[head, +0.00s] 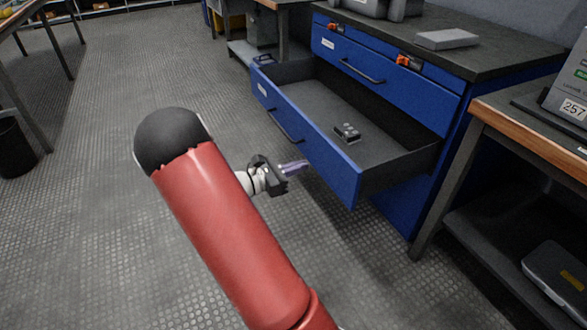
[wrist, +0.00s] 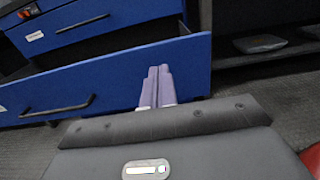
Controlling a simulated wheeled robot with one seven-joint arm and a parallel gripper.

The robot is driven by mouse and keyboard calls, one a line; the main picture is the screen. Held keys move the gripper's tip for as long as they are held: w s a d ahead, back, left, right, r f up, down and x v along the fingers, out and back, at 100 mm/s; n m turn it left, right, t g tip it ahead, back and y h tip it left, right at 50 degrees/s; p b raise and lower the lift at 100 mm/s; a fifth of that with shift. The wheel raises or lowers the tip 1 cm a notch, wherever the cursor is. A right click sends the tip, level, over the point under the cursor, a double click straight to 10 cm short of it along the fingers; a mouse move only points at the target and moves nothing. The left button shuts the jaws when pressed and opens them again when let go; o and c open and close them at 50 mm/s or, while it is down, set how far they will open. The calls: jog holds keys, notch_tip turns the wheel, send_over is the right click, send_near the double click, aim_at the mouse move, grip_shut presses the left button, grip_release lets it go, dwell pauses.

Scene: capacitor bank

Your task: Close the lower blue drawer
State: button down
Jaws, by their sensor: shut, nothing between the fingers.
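The lower blue drawer (head: 312,147) is pulled well out of the blue cabinet (head: 445,101) in the head view. Its dark handle (head: 284,127) is on the left part of its front. A small dark object (head: 347,132) lies inside it. My gripper (head: 305,165) is shut and empty, in front of the drawer's front, right of the handle. In the wrist view the shut fingers (wrist: 158,82) overlap the blue drawer front (wrist: 110,80) near its right end. I cannot tell whether the fingertips touch it. The drawer handle (wrist: 57,109) shows to the left.
The upper drawer (head: 380,66) is shut. A wooden-edged bench (head: 530,125) with a lower shelf stands close on the right, a grey case (head: 557,280) on that shelf. A black bin (head: 15,150) is at the far left. The floor left of the drawer is clear.

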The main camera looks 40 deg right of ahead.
aim_at(338, 154)
jog(key=x, duration=0.9)
jog(key=shift+s+d, duration=0.15)
jog(key=shift+d, duration=0.15)
jog(key=shift+d, duration=0.1)
jog(key=b+x, duration=0.3)
jog(key=x, duration=2.5)
jog(key=shift+s+d+b, duration=0.15)
jog(key=shift+s+b, duration=0.1)
jog(key=shift+b, duration=0.05)
jog(key=shift+f, duration=0.1)
